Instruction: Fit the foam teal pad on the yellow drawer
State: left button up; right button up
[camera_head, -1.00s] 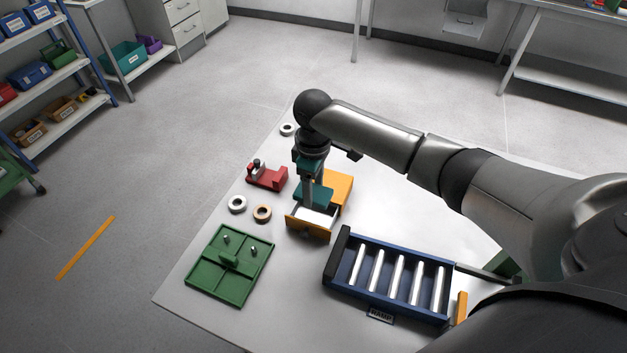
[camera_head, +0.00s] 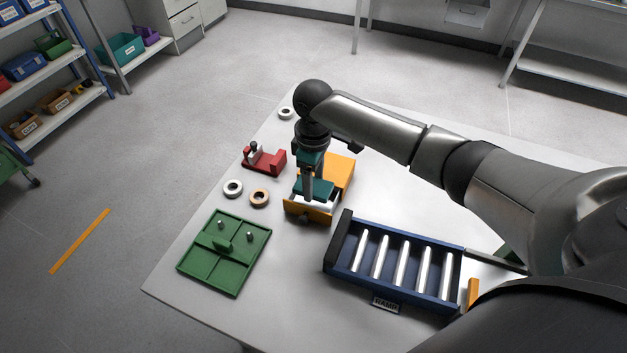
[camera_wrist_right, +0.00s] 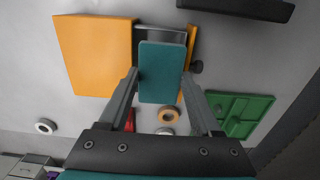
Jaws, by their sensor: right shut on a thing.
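The yellow drawer (camera_head: 308,213) is pulled out of its yellow box (camera_head: 341,170) on the white table, with part of its pale interior showing. In the right wrist view the drawer's front (camera_wrist_right: 192,45) lies to the right of the box (camera_wrist_right: 95,55). My right gripper (camera_head: 312,188) points down over the drawer, shut on the teal pad (camera_head: 321,189). In the right wrist view the pad (camera_wrist_right: 161,72) sits flat between the fingers and hides much of the drawer. I cannot tell whether the pad touches the drawer. My left gripper is not in view.
A green divided tray (camera_head: 225,270) and a blue rack with white rollers (camera_head: 440,250) stand nearer. A red fixture (camera_head: 266,160), a white ring (camera_head: 233,188) and a copper-coloured ring (camera_head: 260,198) lie left of the drawer. A black knob (camera_wrist_right: 197,66) sticks out from the drawer's front.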

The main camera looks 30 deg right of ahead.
jog(key=shift+p, duration=1.05)
dwell(1.6)
jog(key=shift+f+b, duration=0.3)
jog(key=shift+f, duration=0.5)
dwell(0.5)
jog(key=o, duration=1.4)
jog(key=shift+c, duration=0.2)
jog(key=shift+d, duration=0.1)
jog(key=shift+c, duration=1.4)
jog(key=shift+o, duration=1.4)
jog(key=shift+r, duration=0.1)
